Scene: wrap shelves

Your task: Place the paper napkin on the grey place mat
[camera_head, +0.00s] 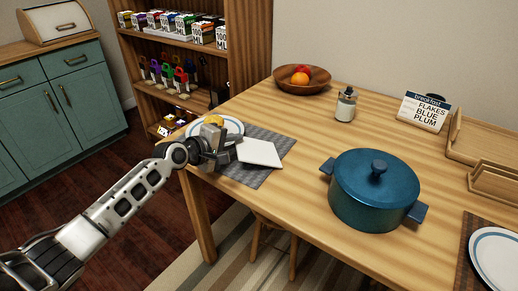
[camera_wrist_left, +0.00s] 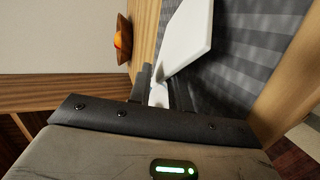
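The paper napkin (camera_head: 261,152) is a flat white square at the left end of the table, over the grey place mat (camera_head: 245,175). My left gripper (camera_head: 229,148) is at the napkin's left edge and appears shut on it. In the left wrist view the napkin (camera_wrist_left: 190,35) runs out from the fingers (camera_wrist_left: 153,88), with the striped mat (camera_wrist_left: 235,65) beside and beneath it. I cannot tell whether the napkin touches the mat or is held just above it. My right gripper is not in view.
A plate (camera_head: 229,125) with yellow food is close behind my left gripper. A blue lidded pot (camera_head: 372,190) stands to the right. A fruit bowl (camera_head: 302,80), a shaker (camera_head: 346,104) and a breakfast sign (camera_head: 423,111) are farther back. The wood between mat and pot is clear.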

